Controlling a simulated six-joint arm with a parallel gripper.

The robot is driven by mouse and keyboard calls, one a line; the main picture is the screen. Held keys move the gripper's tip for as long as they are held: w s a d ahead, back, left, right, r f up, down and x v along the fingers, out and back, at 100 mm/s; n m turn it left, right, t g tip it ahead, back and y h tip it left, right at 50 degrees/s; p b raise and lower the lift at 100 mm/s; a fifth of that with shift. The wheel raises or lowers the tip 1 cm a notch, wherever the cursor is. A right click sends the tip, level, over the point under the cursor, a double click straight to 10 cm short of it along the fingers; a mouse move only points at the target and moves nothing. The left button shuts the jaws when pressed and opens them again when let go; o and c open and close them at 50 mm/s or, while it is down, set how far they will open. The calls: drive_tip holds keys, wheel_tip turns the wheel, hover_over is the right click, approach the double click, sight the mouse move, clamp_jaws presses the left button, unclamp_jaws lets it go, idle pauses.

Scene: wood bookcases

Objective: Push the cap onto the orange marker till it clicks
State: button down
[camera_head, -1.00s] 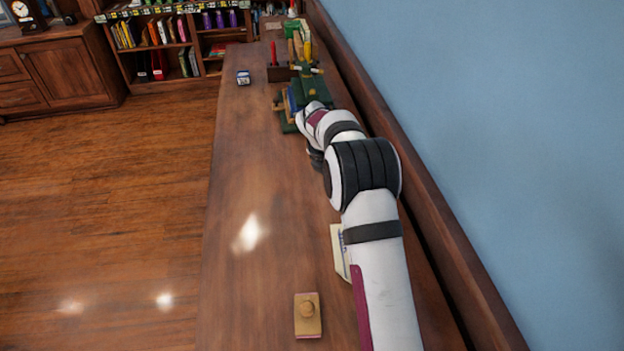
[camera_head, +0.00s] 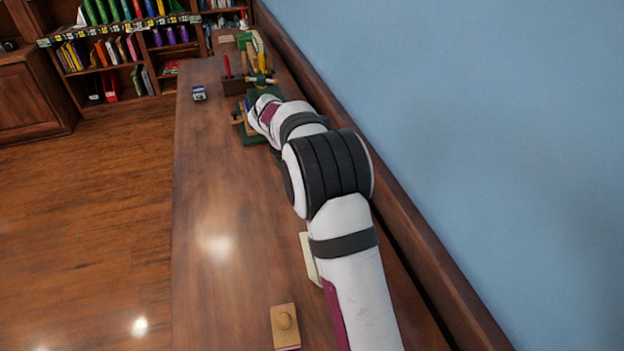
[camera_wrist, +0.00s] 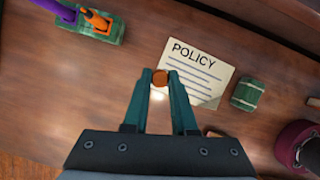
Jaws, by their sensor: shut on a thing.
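In the wrist view my gripper (camera_wrist: 159,73) is shut on a small orange piece (camera_wrist: 160,78) that looks like the cap. It sits between the fingertips, above the table. An orange marker (camera_wrist: 98,19) shows at the top left of the wrist view, on or in a green holder (camera_wrist: 101,34), apart from my gripper. Its exact pose and open end are hard to make out. In the head view my arm hides the gripper and the held piece.
A paper headed POLICY (camera_wrist: 196,72) lies beyond the fingertips, with a green block (camera_wrist: 249,94) to its right. A purple item (camera_wrist: 52,9) is beside the marker. A wooden stamp (camera_head: 285,318) and small blue-white box (camera_head: 199,93) stand on the long table (camera_head: 215,200). The wall bounds the right.

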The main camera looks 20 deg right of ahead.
drive_tip(key=s+a+r+m+g+y, duration=0.3)
drive_tip(key=s+r+m, duration=0.25)
drive_tip(key=m, duration=0.55)
drive_tip(key=s+a+r+m+g+y, duration=0.25)
drive_tip(key=s+r+m, duration=0.3)
drive_tip(key=m, duration=0.65)
drive_tip(key=w+d+f+n+t, duration=0.3)
drive_tip(key=w+n, duration=0.5)
drive_tip(key=n, duration=0.3)
drive_tip(key=w+d+f+n+t+h, duration=0.1)
drive_tip(key=w+d+f+n+t, duration=0.2)
drive_tip(key=w+d+n, duration=0.2)
drive_tip(key=w+d+f+n+t+h, duration=0.1)
drive_tip(key=w+d+f+n+t, duration=0.2)
drive_tip(key=w+n, duration=0.8)
drive_tip(key=shift+w+d+f+n, duration=0.1)
drive_tip(key=shift+d+f+n, duration=0.1)
drive_tip(key=shift+n, duration=1.2)
drive_tip(key=shift+s+d+f+n, duration=0.1)
drive_tip(key=shift+d+f+n, duration=0.05)
drive_tip(key=shift+n, duration=1.25)
drive_tip(key=shift+w+d+f+n, duration=0.1)
drive_tip(key=shift+d+f+n, duration=0.1)
drive_tip(key=shift+n, duration=1.2)
drive_tip(key=shift+f, duration=0.7)
drive_tip(key=shift+f, duration=1.45)
